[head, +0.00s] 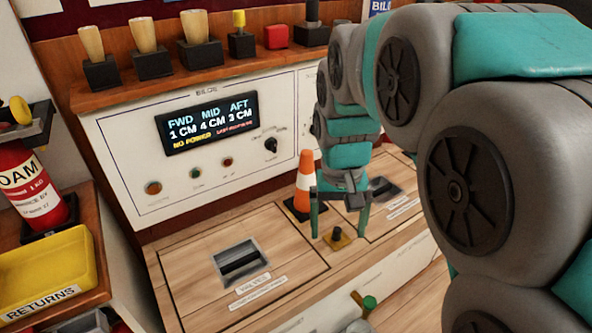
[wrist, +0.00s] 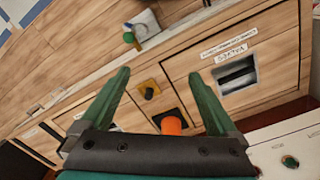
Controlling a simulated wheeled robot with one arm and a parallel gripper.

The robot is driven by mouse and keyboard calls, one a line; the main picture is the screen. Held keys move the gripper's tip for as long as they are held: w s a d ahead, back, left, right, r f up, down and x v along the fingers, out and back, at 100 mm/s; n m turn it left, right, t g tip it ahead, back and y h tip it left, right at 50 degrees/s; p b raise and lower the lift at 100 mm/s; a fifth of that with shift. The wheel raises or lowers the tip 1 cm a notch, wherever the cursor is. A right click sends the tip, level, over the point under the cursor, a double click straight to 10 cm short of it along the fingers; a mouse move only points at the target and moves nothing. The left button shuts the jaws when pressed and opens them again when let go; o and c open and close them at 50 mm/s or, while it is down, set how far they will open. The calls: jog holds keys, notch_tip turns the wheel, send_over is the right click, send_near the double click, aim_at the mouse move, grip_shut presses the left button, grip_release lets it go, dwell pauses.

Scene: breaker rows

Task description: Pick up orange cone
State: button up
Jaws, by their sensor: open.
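The orange cone (head: 304,180) has a white band and a black square base. It stands upright on the wooden counter, close to the panel wall, in the head view. In the wrist view its orange tip (wrist: 171,125) shows between my fingers, low in the picture, with part of the black base behind it. My gripper (head: 339,222) is open and points down, in front of the cone and slightly right of it in the head view. It also shows open in the wrist view (wrist: 160,92). Nothing is held between the fingers, and I cannot tell whether they touch the cone.
A small black knob on a yellow plate (head: 337,238) sits near my fingers. The counter has recessed black handles (head: 240,261). A display panel (head: 212,122) stands behind. A yellow returns tray (head: 50,270) and red extinguisher (head: 30,190) are at left.

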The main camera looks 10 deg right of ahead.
aim_at(306, 153)
jog(key=w, duration=0.8)
jog(key=w+r+m+t, duration=0.1)
jog(key=w, duration=0.7)
jog(key=w+a+m+p, duration=0.1)
jog(key=w, duration=0.7)
jog(key=shift+w+r+t, duration=0.2)
jog(key=shift+r+t, duration=0.1)
jog(key=shift+t, duration=0.1)
jog(key=shift+w+a+f, duration=0.1)
jog(key=shift+w, duration=0.25)
jog(key=shift+w+d+f+p, duration=0.1)
jog(key=shift+w+f+p, duration=0.1)
jog(key=shift+f, duration=1.05)
jog(key=shift+w+d+f+p, duration=0.1)
jog(key=shift+w+d+f, duration=0.1)
jog(key=shift+f, duration=1.1)
jog(key=shift+w+d+f+p, duration=0.1)
jog(key=shift+w+f, duration=0.1)
jog(key=shift+f, duration=1.05)
jog(key=shift+c, duration=0.2)
grip_shut()
